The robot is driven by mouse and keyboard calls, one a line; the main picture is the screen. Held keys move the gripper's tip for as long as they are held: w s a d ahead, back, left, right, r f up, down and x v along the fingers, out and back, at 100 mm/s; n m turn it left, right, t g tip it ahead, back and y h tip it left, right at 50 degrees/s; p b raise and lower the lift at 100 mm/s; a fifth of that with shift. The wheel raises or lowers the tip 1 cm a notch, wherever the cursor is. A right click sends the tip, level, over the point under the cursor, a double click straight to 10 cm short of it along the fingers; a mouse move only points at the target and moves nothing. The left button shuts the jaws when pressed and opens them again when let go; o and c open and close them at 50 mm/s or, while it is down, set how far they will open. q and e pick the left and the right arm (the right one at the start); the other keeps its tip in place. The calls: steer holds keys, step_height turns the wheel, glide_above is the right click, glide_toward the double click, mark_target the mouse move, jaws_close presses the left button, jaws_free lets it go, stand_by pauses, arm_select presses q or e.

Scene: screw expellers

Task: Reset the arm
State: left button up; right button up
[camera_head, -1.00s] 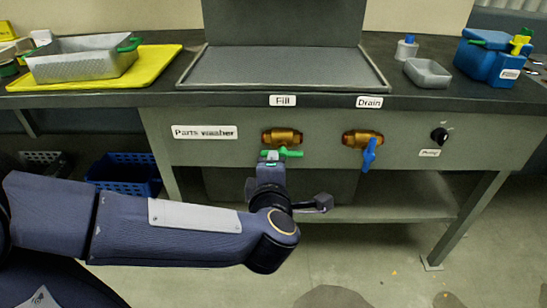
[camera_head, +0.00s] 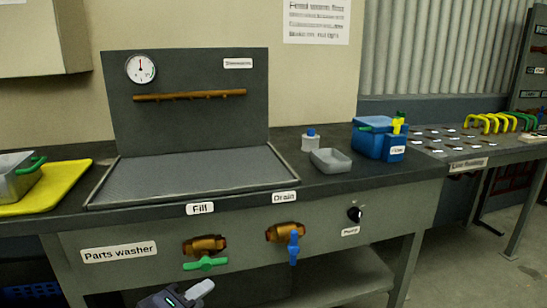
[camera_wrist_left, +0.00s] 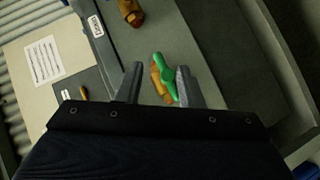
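My left gripper (camera_wrist_left: 160,68) is open in the left wrist view, its two grey fingers apart with nothing held between them. Beyond the fingertips are the Fill valve's green handle (camera_wrist_left: 166,76) and brass body (camera_wrist_left: 160,88); the gripper looks clear of them. In the head view, only a small part of my left gripper (camera_head: 180,296) shows at the bottom edge, below the Fill valve's green handle (camera_head: 205,264), which lies about level. My right arm and gripper show in neither view.
The parts washer (camera_head: 70,250) panel also carries the Drain valve with its blue handle (camera_head: 293,248) and a black knob (camera_head: 355,214). A grey tray (camera_head: 331,161) and blue box (camera_head: 373,140) stand on the counter. A yellow tray (camera_head: 70,183) is at left.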

arm_select(q)
steer(key=s+a+f+m+g+y, duration=0.1)
steer(key=s+a+f+m+g, duration=0.3)
steer(key=s, duration=0.3)
steer(key=s+a+f+m+g+y, duration=0.1)
steer(key=s+a+f+m+g, duration=0.2)
steer(key=s+f, duration=0.4)
step_height(320, 180, up, 32)
steer(key=s+p, duration=0.1)
steer(key=p, duration=3)
steer(key=shift+s+r+p, duration=0.2)
steer(key=shift+r+p, duration=0.05)
steer(key=shift+p, duration=0.15)
